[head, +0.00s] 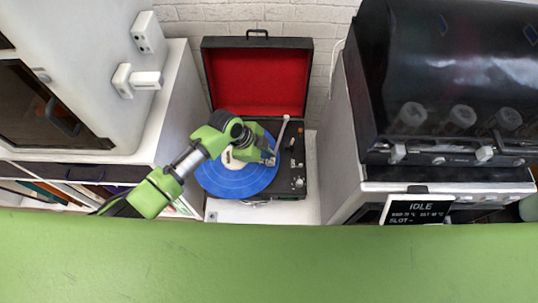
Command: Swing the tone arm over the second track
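A record player (297,190) in a black case with its red-lined lid (257,78) open stands on a white surface between two large machines. A blue record (215,180) with a pale label lies on it. The thin white tone arm (282,132) runs from the back right of the deck toward the record's right side. My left gripper (267,153) is over the right part of the record, close to the tone arm's front end. Whether it touches the tone arm is too small to tell. My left arm hides part of the record and label. My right gripper is not in view.
A white cabinet machine (85,50) stands on the left. A black-hooded machine (440,80) with a screen reading IDLE (417,209) stands on the right. The open lid rises behind the deck. A green surface (270,265) fills the foreground and is bare.

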